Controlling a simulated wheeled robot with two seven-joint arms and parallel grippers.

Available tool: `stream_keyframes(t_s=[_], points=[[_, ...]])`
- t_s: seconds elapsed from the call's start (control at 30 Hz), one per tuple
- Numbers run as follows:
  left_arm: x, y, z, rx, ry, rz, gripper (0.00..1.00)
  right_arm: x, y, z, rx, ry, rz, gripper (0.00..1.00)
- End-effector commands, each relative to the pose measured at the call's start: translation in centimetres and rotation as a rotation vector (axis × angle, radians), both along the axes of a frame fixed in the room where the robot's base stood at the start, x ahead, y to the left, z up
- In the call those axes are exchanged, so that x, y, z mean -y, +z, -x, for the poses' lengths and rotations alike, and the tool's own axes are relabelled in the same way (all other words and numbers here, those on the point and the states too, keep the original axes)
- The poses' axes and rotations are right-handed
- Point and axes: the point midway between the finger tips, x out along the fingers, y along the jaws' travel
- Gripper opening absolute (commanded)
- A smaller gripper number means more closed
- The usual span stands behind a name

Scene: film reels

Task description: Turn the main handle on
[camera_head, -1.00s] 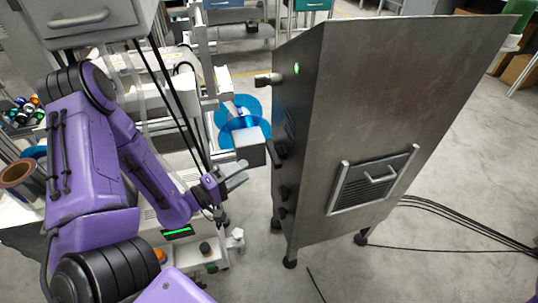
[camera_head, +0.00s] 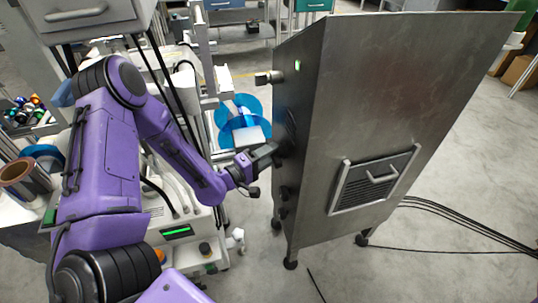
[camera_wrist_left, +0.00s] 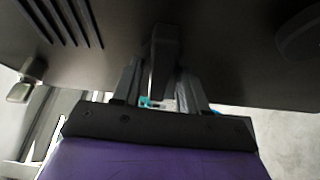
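A tall grey metal cabinet (camera_head: 390,90) stands right of centre in the head view, with dark knobs and handles on its narrow left face. My left gripper (camera_head: 272,151) reaches that face at the height of the dark main handle. In the left wrist view the dark handle (camera_wrist_left: 163,55) stands out from the panel between the two fingers of my left gripper (camera_wrist_left: 161,80). The fingers are apart, one on each side of it, with a gap visible by the left finger. In the head view the gripper hides most of the handle. My right gripper is not in view.
A metal lever (camera_head: 268,78) and a green light (camera_head: 297,66) are higher on the cabinet's face. More dark knobs (camera_head: 284,193) sit below. A blue film reel (camera_head: 240,112) is behind my left forearm. Black cables (camera_head: 450,218) cross the floor at right.

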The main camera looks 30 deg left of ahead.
Motion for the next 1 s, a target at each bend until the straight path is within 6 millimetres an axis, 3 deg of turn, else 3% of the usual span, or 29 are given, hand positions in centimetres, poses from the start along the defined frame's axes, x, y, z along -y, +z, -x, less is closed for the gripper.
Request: stream_keyframes(t_s=[0.3, 0.53, 0.57, 0.87, 1.0], points=[[0.0, 0.3, 0.1, -0.055, -0.001, 0.058, 0.12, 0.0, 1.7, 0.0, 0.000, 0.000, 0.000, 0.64], [0.0, 0.0, 0.0, -0.056, 0.000, 0.065, 0.12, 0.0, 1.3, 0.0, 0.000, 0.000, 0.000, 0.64], [0.0, 0.0, 0.0, -0.056, 0.000, 0.065, 0.49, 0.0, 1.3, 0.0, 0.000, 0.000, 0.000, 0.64], [-0.1, 0.0, 0.2, -0.055, 0.000, 0.063, 0.49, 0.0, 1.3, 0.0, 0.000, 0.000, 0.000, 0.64], [-0.7, 0.1, 2.1, -0.056, 0.002, 0.066, 0.49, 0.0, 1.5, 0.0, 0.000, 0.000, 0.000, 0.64]])
